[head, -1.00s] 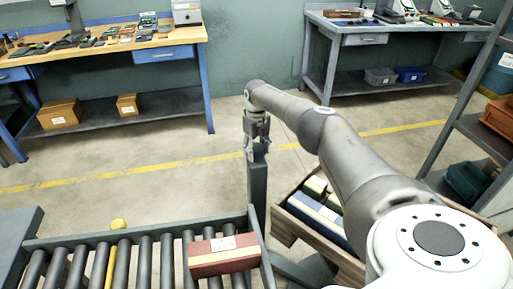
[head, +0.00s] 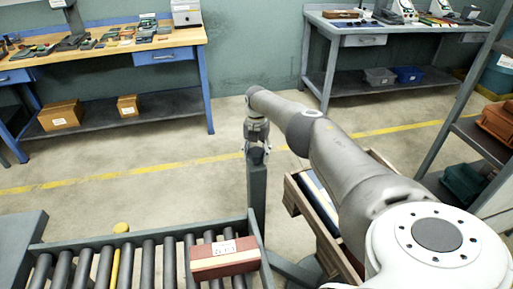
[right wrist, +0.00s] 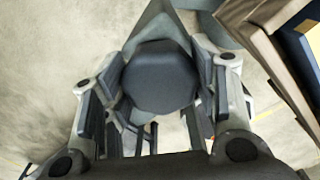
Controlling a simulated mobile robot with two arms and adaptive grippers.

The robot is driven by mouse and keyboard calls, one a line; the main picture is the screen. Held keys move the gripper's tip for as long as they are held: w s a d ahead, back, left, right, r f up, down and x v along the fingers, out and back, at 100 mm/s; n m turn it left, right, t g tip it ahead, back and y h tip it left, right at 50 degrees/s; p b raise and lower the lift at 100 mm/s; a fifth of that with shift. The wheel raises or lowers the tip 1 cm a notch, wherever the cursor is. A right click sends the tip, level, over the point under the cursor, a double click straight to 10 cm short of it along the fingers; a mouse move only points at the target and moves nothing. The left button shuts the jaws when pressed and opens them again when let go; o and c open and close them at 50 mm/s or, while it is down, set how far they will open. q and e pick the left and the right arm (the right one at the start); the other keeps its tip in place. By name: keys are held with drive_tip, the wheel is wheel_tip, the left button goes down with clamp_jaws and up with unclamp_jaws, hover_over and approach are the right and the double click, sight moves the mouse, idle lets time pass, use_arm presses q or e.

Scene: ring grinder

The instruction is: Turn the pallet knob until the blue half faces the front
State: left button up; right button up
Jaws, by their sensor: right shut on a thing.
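The knob (right wrist: 160,78) is a dark, faceted cap in the right wrist view, seen from above. In the head view it sits on top of a grey post (head: 257,195). My right gripper (head: 257,149) comes down over it and is shut on it, with one finger on each side. The wooden pallet (head: 318,228) stands right of the post, turned at a slant and partly hidden by my right arm. A blue and cream load (head: 322,192) shows inside it. The pallet's wooden edge also shows in the right wrist view (right wrist: 262,45). My left gripper is not in view.
A roller conveyor (head: 140,243) with a red and cream box (head: 225,262) lies at the front left. Workbenches (head: 110,50) stand along the back wall, and a shelf (head: 475,130) is at the right. The floor between is clear.

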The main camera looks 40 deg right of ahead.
sight(257, 150)
drive_tip(key=shift+m, duration=1.3)
drive_tip(key=o, duration=1)
wheel_tip(257, 150, up, 12)
